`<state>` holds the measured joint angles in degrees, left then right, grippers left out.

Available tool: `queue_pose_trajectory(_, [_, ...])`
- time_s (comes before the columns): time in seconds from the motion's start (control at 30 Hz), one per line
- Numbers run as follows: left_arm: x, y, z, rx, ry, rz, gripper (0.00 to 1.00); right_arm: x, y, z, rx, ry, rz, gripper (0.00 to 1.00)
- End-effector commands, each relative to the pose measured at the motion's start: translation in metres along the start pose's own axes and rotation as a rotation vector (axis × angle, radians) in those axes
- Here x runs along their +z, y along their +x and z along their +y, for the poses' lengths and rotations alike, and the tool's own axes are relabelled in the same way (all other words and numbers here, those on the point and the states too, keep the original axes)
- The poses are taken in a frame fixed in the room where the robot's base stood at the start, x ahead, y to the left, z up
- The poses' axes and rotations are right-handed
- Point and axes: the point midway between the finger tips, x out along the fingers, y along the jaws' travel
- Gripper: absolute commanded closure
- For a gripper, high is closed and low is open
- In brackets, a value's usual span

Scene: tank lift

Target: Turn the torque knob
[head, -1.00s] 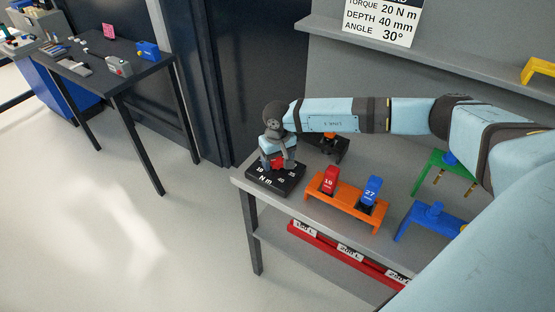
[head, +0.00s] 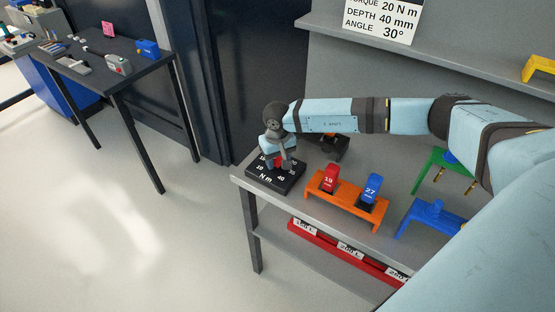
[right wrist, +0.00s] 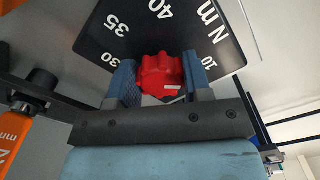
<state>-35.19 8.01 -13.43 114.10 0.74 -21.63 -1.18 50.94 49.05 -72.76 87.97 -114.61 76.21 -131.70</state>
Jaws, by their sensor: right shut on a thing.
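The torque knob (right wrist: 160,75) is red and lobed, with a small pale mark, and sits on a black dial box (head: 272,180) marked "N m" with numbers around it. The box also shows in the right wrist view (right wrist: 185,35), with 10, 30, 35 and 40 readable. My right gripper (head: 279,164) points down over the box in the head view. Its two blue-grey fingers stand on either side of the knob in the right wrist view (right wrist: 160,82), shut on it. The knob is mostly hidden by the gripper in the head view. My left gripper is out of view.
An orange stand (head: 346,205) with red and blue blocks marked 19 and 27 stands to the right of the box. A blue stand (head: 432,222) and a green stand (head: 444,165) are farther right. A sign (head: 384,20) reads torque 20 N m.

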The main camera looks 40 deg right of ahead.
Motion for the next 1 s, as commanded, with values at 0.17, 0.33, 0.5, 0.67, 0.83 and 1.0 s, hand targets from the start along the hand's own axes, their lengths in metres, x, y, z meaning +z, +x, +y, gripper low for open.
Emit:
queue_pose_trajectory(0.17, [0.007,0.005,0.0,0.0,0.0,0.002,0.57,-0.001,0.002,0.0,-0.001,0.098,0.002,0.78])
queue_pose_trajectory(0.33, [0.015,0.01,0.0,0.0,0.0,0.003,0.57,-0.001,0.002,-0.001,0.0,0.241,0.001,0.78])
queue_pose_trajectory(0.5, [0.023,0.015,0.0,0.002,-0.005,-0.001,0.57,-0.001,0.002,-0.001,-0.001,0.403,0.002,0.78])
queue_pose_trajectory(0.67, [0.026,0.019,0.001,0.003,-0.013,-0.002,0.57,-0.002,0.002,-0.002,0.0,0.556,0.003,0.78])
queue_pose_trajectory(0.83, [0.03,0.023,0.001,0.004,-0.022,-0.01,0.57,-0.002,0.001,-0.002,-0.001,0.717,0.003,0.78])
queue_pose_trajectory(1.0, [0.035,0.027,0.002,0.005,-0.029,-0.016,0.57,-0.003,0.001,-0.003,-0.001,0.879,0.003,0.78])
